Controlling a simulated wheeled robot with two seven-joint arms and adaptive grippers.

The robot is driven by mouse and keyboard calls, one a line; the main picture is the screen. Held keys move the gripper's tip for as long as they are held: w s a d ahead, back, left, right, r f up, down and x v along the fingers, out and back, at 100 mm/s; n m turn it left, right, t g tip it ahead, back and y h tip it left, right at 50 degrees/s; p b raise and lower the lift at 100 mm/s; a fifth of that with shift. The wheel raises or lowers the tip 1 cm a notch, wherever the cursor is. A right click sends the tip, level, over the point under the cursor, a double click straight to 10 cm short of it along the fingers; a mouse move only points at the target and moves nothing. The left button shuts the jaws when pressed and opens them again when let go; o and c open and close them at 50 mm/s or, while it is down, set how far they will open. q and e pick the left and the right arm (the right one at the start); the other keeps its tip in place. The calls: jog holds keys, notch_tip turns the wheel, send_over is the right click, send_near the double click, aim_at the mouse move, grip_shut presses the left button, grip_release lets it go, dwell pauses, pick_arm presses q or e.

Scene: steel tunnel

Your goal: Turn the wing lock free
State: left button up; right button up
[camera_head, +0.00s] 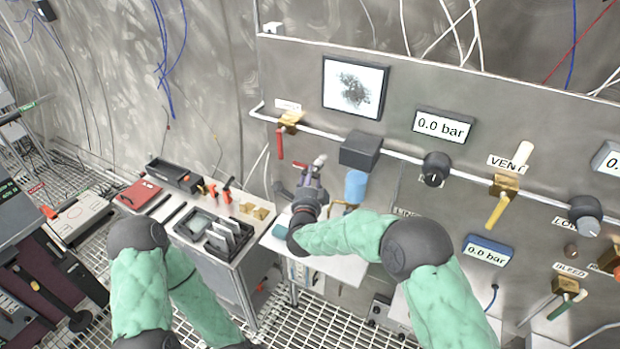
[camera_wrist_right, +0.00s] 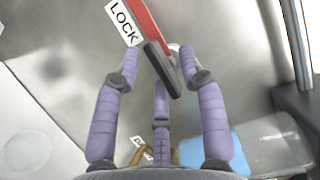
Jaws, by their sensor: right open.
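The wing lock (camera_wrist_right: 159,62) shows in the right wrist view as a red bar with a dark grey end, slanting beside a white "LOCK" label (camera_wrist_right: 124,22). In the head view a small red part of it (camera_head: 300,166) shows just above my right gripper (camera_head: 314,177). My right gripper (camera_wrist_right: 160,72) is open, with purple jointed fingers on both sides of the grey end and a third finger below it. I cannot tell whether any finger touches it. My left arm comes in at the lower left of the head view, and its gripper is out of view.
A grey box (camera_head: 360,150) and a blue cylinder (camera_head: 355,187) are close to the right gripper. A red-handled valve (camera_head: 281,143) hangs to the left. A bench (camera_head: 236,255) with trays stands lower left. Black knob (camera_head: 435,169) and yellow vent valve (camera_head: 497,209) are to the right.

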grip_shut()
jog(key=shift+s, duration=0.1)
jog(key=shift+r+n+g+h+p, duration=0.15)
jog(key=shift+n+g+h+p, duration=0.75)
jog(key=shift+n+p, duration=1.65)
jog(key=shift+r+n+g+h+p, duration=0.2)
jog(key=shift+n+g+h+p, duration=0.65)
jog(key=shift+n+p, duration=1.7)
jog(key=shift+r+n+g+h+p, duration=0.15)
jog(key=shift+n+g+h+p, duration=0.3)
jog(key=shift+n+g+p, duration=2)
jog(key=shift+m+t+p, duration=0.75)
jog(key=shift+t+p, duration=0.25)
jog(key=shift+t, duration=0.1)
